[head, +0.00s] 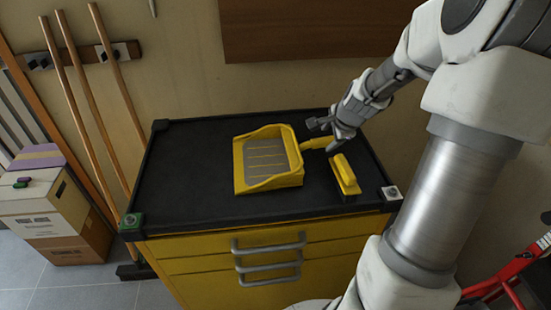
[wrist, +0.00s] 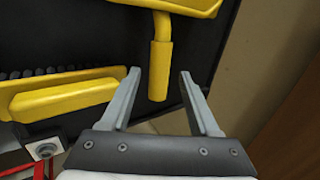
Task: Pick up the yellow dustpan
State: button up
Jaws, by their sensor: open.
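The yellow dustpan (head: 267,159) lies on the black top of a yellow drawer cabinet, its grey ribbed inside facing up and its handle pointing right. In the wrist view the dustpan's handle (wrist: 160,70) runs down between my two open fingers, with a gap on each side. My gripper (wrist: 160,75) is open and empty. In the head view my gripper (head: 331,128) is at the handle's end, and it partly hides that end. I cannot tell the exact height of the fingers over the handle.
A yellow brush (head: 345,174) lies right of the dustpan, close to my gripper; it also shows in the wrist view (wrist: 70,98). The cabinet top (head: 190,180) is clear at left. Wooden poles (head: 85,90) and stacked boxes (head: 45,205) stand left of the cabinet. A wall is behind.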

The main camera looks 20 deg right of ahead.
aim_at(324, 141)
jog(key=x, duration=0.6)
jog(key=shift+b, duration=0.4)
jog(key=shift+c, duration=0.2)
jog(key=shift+r, duration=0.1)
grip_shut()
